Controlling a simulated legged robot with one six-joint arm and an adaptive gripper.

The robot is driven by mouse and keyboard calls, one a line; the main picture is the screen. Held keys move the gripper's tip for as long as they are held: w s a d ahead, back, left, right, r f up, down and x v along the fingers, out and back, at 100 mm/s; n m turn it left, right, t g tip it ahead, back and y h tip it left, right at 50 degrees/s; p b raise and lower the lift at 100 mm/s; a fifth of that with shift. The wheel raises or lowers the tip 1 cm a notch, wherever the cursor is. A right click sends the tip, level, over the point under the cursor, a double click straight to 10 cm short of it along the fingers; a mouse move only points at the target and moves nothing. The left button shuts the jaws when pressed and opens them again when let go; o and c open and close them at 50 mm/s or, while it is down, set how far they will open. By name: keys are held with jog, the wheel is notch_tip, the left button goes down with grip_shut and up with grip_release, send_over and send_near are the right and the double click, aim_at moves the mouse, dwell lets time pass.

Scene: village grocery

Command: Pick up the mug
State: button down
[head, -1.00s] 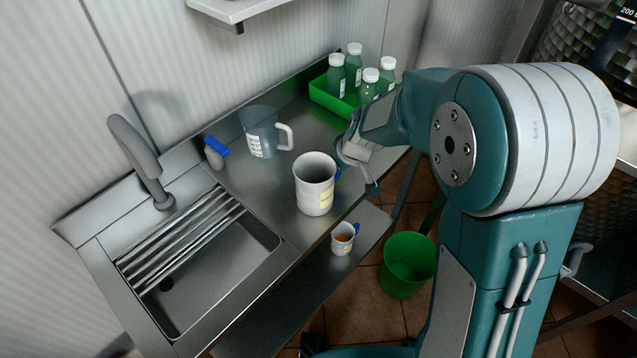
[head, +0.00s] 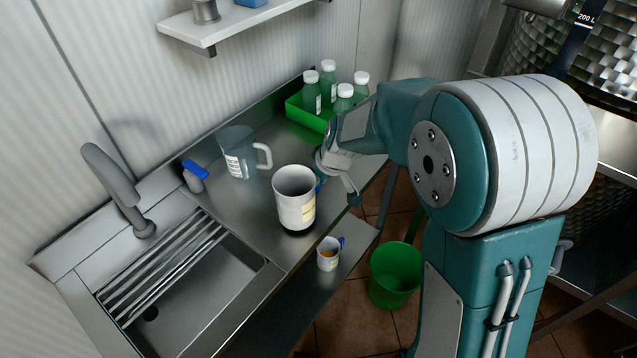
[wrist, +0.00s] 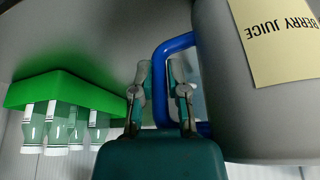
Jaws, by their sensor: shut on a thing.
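The mug (head: 295,199) is large and white, with a pale label and a blue handle on its right side. It is upright above the steel counter (head: 225,205), with a dark shadow under its base, and looks slightly raised. In the wrist view the mug (wrist: 225,90) fills the right side, its label reading "BERRY JUICE". My gripper (head: 327,180) is at the handle side of the mug, shut on the blue handle (wrist: 176,43). In the wrist view the fingers of my gripper (wrist: 160,92) lie by the handle, partly hiding it.
A clear jug (head: 238,157) stands behind the mug. A green tray (head: 308,118) with several bottles is at the back. A small cup (head: 328,256) sits on the lower shelf, beside a green bin (head: 393,285). A sink (head: 185,280) and tap (head: 115,180) are at left.

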aim_at(304, 198)
jog(key=shift+r, duration=0.5)
jog(key=s+r, duration=0.3)
jog(key=s+a+r, duration=0.1)
jog(key=s+r, duration=0.2)
jog(key=s, duration=0.1)
jog(key=s+a+r, duration=0.1)
jog(key=s+r, duration=0.2)
jog(key=s, duration=0.1)
jog(key=shift+s+a+r, duration=0.1)
jog(key=shift+s+r, duration=0.25)
jog(key=shift+s, duration=0.35)
jog(key=shift+s+a+r, duration=0.1)
jog(key=shift+s+r, duration=0.2)
jog(key=shift+s, duration=0.35)
dwell(0.5)
jog(key=shift+s, duration=0.15)
